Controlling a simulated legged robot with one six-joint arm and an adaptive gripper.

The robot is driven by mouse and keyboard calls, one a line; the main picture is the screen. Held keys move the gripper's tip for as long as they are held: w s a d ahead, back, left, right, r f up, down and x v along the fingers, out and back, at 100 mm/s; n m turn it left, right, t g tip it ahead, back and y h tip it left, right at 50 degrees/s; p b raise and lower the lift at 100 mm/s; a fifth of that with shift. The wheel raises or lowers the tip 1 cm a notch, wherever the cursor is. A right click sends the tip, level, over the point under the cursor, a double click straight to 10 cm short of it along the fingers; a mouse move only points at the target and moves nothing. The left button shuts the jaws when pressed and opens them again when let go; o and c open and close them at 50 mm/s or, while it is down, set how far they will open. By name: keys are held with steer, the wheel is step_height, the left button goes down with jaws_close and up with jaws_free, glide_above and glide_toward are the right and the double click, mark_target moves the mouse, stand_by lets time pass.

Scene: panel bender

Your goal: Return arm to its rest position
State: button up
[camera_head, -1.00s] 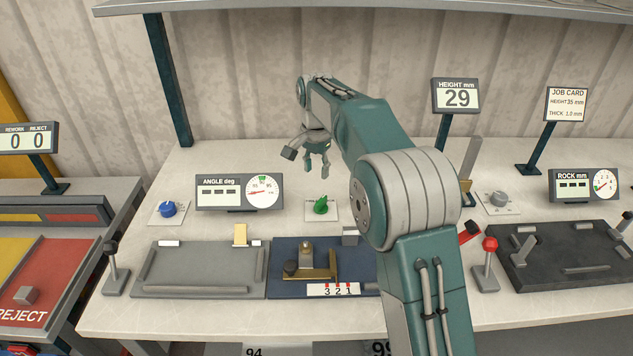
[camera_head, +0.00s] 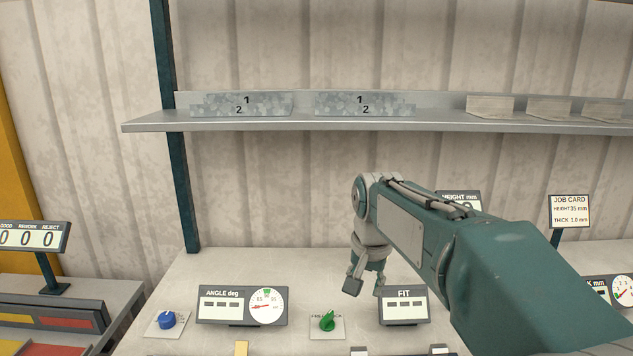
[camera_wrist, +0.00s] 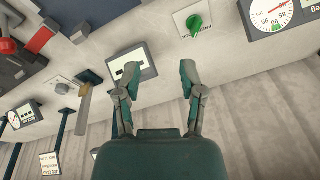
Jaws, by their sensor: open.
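My gripper (camera_head: 366,287) hangs at the end of my teal arm, above the back of the white bench, between the green knob (camera_head: 327,320) and the FIT display (camera_head: 403,306). Its fingers point down and are spread apart with nothing between them. In the wrist view my gripper (camera_wrist: 155,80) shows two separated fingers, with a small display panel (camera_wrist: 132,68) between and beyond them. The green knob also shows in the wrist view (camera_wrist: 195,23), beyond the right finger. My forearm hides part of the height display (camera_head: 459,198).
A grey shelf (camera_head: 330,124) with several metal sheets (camera_head: 365,105) runs along the wall above my arm. An angle gauge (camera_head: 242,305) and a blue knob (camera_head: 166,320) stand at left. A job card (camera_head: 569,212) stands at right. The wall space left of my gripper is clear.

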steer(key=s+d+f+n+t, duration=0.1)
steer(key=s+d+f+n, duration=0.1)
steer(key=s, duration=1)
steer(key=s+d+f+n+t, duration=0.2)
steer(key=s+d, duration=0.2)
steer(key=s, duration=0.8)
steer(key=shift+d+f, duration=0.25)
steer(key=shift+d, duration=0.05)
steer(key=shift+a+n, duration=0.15)
steer(key=shift+n, duration=0.15)
